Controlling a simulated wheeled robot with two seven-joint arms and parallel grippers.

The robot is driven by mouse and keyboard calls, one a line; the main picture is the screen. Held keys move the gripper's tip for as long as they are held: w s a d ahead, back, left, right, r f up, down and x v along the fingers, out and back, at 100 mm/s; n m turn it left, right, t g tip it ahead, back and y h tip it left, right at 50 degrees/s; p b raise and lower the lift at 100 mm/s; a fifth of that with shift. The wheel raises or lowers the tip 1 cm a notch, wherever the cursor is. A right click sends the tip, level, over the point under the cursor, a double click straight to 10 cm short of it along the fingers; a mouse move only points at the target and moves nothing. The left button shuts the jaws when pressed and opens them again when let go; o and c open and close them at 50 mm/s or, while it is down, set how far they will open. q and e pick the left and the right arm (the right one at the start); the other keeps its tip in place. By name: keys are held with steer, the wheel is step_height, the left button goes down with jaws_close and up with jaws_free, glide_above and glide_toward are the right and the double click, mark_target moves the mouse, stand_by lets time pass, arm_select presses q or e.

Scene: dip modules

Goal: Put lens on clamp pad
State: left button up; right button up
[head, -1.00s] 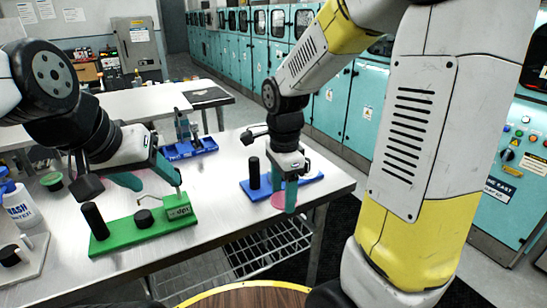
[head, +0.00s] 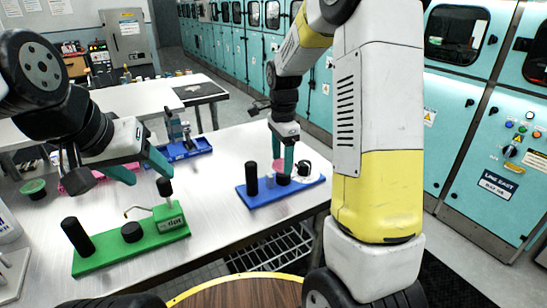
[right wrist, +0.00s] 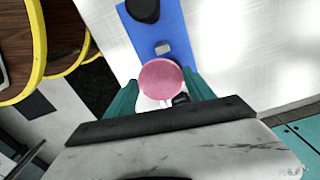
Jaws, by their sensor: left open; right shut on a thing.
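The pink round lens (head: 277,165) is in my right gripper (head: 283,164), which is shut on it over the blue board (head: 262,203). In the right wrist view, the lens (right wrist: 161,79) sits between the teal fingers and hides part of the board (right wrist: 158,28). The blue board carries a black post (head: 251,178), a low black pad (head: 283,180) and a clamp with a dark knob (head: 304,168). Whether the lens touches anything below is unclear. My left gripper (head: 145,172) is open and empty above the green board (head: 95,265), which has its own black pad (head: 132,232) and post.
A blue rack (head: 187,150) stands further back on the metal table. A green-topped container (head: 35,188) and a pink item lie at the left, partly behind my left arm. Teal cabinets (head: 470,100) line the right side. The table between the two boards is clear.

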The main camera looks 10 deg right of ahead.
steer(key=shift+w+d+f, duration=0.1)
steer(key=shift+w+d, duration=0.1)
steer(key=shift+w, duration=0.3)
steer(key=shift+w+d, duration=0.15)
steer(key=shift+w, duration=0.35)
steer(key=shift+f, duration=1.75)
steer(key=shift+f, duration=0.1)
steer(key=o, duration=1.3)
